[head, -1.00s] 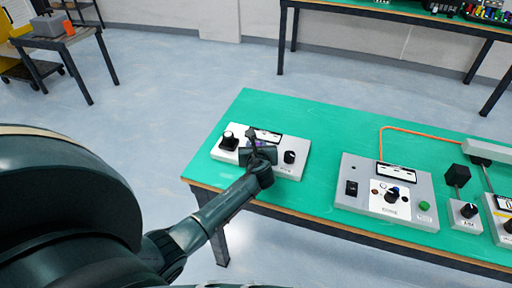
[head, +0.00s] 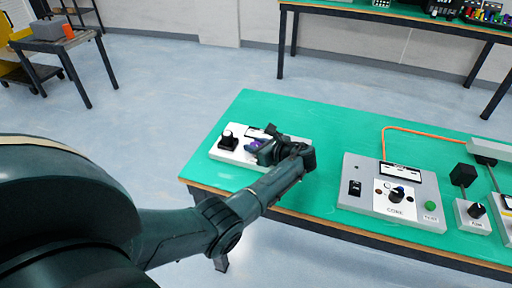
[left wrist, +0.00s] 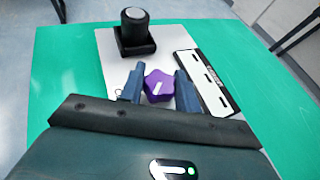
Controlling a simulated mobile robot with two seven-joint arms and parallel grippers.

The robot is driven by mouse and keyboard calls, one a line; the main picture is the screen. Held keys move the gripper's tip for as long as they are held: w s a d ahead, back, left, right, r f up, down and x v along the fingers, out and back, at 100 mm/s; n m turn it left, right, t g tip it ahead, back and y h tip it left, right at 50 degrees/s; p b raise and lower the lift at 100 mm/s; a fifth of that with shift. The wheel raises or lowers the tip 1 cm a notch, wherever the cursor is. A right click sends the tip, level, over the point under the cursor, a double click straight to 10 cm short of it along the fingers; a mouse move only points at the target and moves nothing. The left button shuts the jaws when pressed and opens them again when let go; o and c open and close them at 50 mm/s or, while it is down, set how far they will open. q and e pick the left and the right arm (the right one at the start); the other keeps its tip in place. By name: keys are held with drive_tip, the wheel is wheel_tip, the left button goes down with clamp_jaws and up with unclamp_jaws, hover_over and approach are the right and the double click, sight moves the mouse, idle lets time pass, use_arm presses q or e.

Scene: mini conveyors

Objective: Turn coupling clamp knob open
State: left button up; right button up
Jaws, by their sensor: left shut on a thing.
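The clamp knob is a purple, lobed knob (left wrist: 159,86) with a white mark on its top. It sits on a white panel box (left wrist: 112,57) on the green table. My left gripper (left wrist: 160,88) has its two fingers on either side of the purple knob and is shut on it. In the head view the left gripper (head: 262,150) covers the middle and right of the white box (head: 222,154), and only a little purple shows beside it. The right gripper is in neither view.
A black round post (left wrist: 135,30) stands at one end of the white box, with a label plate (left wrist: 205,80) beside the knob. A grey control box (head: 350,205) with a switch, dial and green button stands to the right. Green tabletop (head: 335,130) is clear between them.

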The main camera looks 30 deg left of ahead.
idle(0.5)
use_arm(q)
drive_tip(key=o, duration=1)
drive_tip(key=shift+c, duration=0.2)
drive_tip(key=p+v, duration=0.1)
drive_tip(key=v, duration=1.2)
drive_tip(key=shift+w, duration=0.1)
drive_tip(key=shift+d, duration=0.15)
